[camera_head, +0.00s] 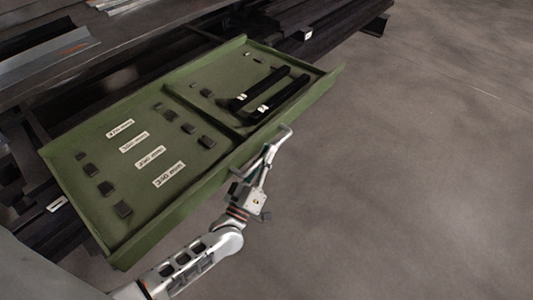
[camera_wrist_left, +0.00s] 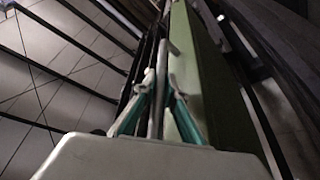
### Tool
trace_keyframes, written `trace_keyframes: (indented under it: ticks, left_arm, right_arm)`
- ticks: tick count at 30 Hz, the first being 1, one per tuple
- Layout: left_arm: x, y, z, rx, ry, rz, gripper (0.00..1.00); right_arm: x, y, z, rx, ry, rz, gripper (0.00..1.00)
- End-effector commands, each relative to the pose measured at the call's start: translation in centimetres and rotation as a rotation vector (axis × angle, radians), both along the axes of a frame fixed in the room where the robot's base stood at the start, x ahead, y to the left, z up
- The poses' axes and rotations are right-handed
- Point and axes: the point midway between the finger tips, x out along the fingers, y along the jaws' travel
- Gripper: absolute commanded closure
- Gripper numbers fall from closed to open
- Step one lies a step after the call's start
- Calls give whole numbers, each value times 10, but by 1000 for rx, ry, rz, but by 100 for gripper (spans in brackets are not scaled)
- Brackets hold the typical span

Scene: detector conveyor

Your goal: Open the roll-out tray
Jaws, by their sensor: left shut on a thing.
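The roll-out tray (camera_head: 136,236) is a shallow green tray that stands out from the dark conveyor frame in the head view. A metal handle (camera_head: 284,132) is on its front edge. My left gripper (camera_head: 265,160) is shut on the handle, with its arm coming from below. In the left wrist view the gripper's fingers (camera_wrist_left: 158,100) close around the grey handle bar (camera_wrist_left: 161,70), beside the tray's green front wall (camera_wrist_left: 188,70). The fingers hide part of the handle. My right gripper is not in view.
The tray holds several small dark blocks (camera_head: 123,209), white labels (camera_head: 168,175) and two long black bars (camera_head: 280,98). The dark conveyor frame (camera_head: 120,55) lies behind it. The grey floor (camera_head: 430,170) at the right is clear.

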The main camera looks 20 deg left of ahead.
Motion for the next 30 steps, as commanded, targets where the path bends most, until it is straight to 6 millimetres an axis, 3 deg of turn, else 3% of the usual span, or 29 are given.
trace_keyframes:
  ticks: [11,12,13,14,25,30]
  left_arm:
    - [0,0,1,0,-1,0,100]
    - [0,0,1,0,-1,0,82]
    - [0,0,1,0,-1,0,74]
    - [0,0,1,0,-1,0,72]
    - [0,0,2,0,-1,1,72]
    - [0,0,19,-3,-3,2,72]
  right_arm:
    - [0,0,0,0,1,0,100]
    - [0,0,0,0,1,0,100]
    - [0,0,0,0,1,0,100]
    - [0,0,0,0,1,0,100]
    - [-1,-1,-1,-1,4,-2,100]
    - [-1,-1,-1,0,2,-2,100]
